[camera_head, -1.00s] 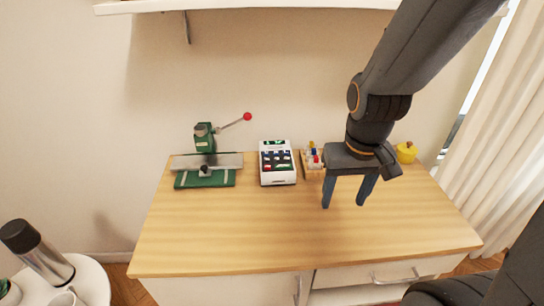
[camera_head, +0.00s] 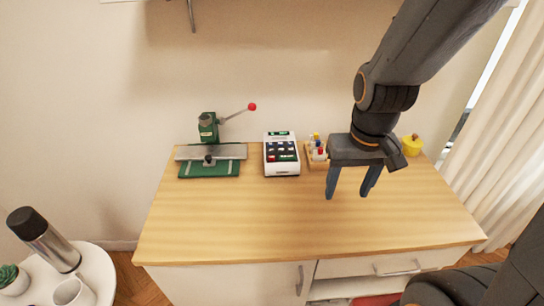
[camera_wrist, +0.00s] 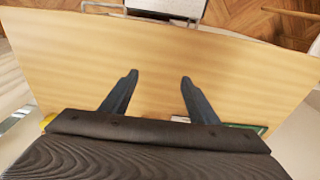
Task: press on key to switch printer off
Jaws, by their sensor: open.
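The printer (camera_head: 281,158) is a small white box with dark, green and red keys on its top. It stands near the back edge of the wooden desk (camera_head: 250,222), close to the wall. My gripper (camera_head: 348,193) is open and empty, fingers pointing down over the desk, to the right of the printer and apart from it. In the wrist view the two spread fingers (camera_wrist: 158,78) show against bare wood. I cannot make out the printer's keys in that view, and single key labels are too small to read.
A green press (camera_head: 210,160) with a red-knobbed lever stands left of the printer. A small wooden rack (camera_head: 313,162) of coloured items stands between printer and gripper. A yellow object (camera_head: 412,145) sits behind at right. The front of the desk is clear. A white side table holds a flask (camera_head: 45,240).

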